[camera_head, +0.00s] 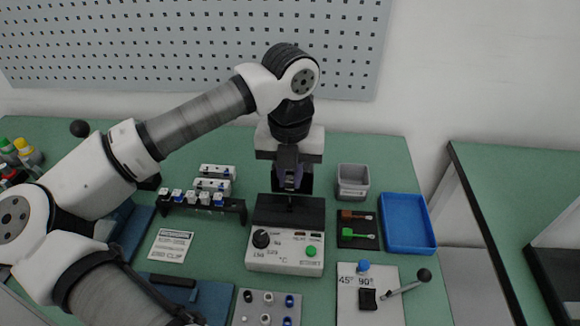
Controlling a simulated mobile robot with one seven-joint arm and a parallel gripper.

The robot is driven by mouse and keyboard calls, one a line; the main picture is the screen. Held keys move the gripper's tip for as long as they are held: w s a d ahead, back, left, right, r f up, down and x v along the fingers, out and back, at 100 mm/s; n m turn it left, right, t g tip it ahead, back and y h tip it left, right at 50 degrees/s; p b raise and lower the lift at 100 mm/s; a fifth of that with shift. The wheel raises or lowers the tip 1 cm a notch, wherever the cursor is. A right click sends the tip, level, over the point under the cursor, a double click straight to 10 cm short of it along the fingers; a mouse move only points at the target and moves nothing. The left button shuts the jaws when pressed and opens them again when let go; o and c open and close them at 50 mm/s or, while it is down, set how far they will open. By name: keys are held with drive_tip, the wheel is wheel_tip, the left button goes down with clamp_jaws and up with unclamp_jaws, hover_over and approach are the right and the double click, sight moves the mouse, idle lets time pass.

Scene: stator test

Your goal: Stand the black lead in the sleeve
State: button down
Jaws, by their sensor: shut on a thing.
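My gripper (290,188) is shut over the black upper part of the test unit (285,252), near the middle of the bench. It holds a small dark thing, probably the black lead, which barely shows against the black unit behind it. I cannot tell whether its tip touches anything. A brown lead (354,214) and a green lead (358,236) lie on a black holder (345,243) right of the unit. I cannot make out the sleeve for certain; the gripper and the dark background may hide it.
A grey bin (353,190) and a blue tray (407,240) stand right. A black rack (232,208) with white-and-blue pieces stands left. A plate marked 45° and 90° (388,310) carries a lever. A grey board (255,312) with several pegs lies in front. Pegboard (200,45) is behind.

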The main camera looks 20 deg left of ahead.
sight(290, 187)
drive_tip(key=shift+f+b, duration=0.95)
drive_tip(key=shift+b, duration=0.65)
idle(1.3)
drive_tip(key=shift+f, duration=0.1)
drive_tip(key=shift+f+b, duration=0.55)
drive_tip(key=shift+b, duration=0.3)
drive_tip(key=shift+f, duration=0.1)
drive_tip(key=shift+f+b, duration=0.55)
drive_tip(key=shift+b, duration=0.25)
drive_tip(key=c, duration=1.3)
unclamp_jaws()
